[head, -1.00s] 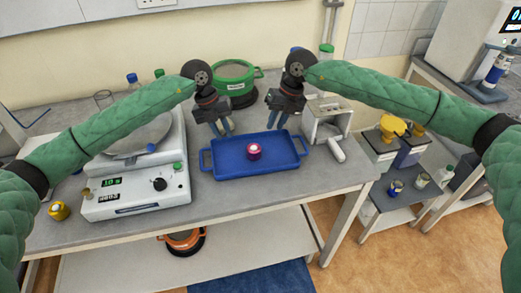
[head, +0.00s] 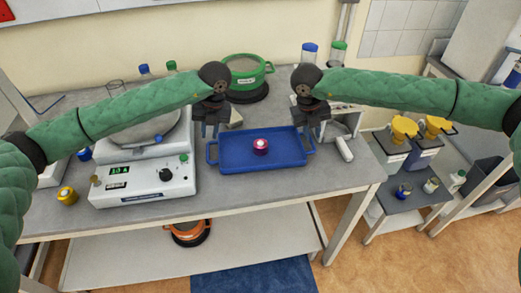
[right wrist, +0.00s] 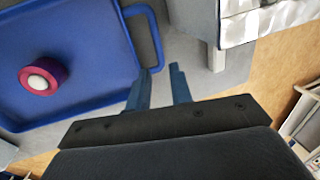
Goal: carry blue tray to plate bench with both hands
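The blue tray (head: 240,162) lies flat on the grey bench, with a looped handle at each short end. A red jar with a pale top (head: 260,147) stands on it; both tray (right wrist: 85,100) and jar (right wrist: 43,80) show in the right wrist view. My left gripper (head: 211,134) is open above the tray's left handle. My right gripper (head: 311,136) is by the right handle; in the right wrist view its blue fingers (right wrist: 160,70) are apart, the left fingertip close to the handle (right wrist: 155,40). Contact cannot be told. I cannot tell which surface is the plate bench.
A white balance (head: 145,188) stands left of the tray, a green pot (head: 248,78) behind it, and a grey-white box (head: 343,125) close on its right. A yellow jar (head: 67,196) is at far left. A low stand (head: 410,200) is right of the bench; floor is free in front.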

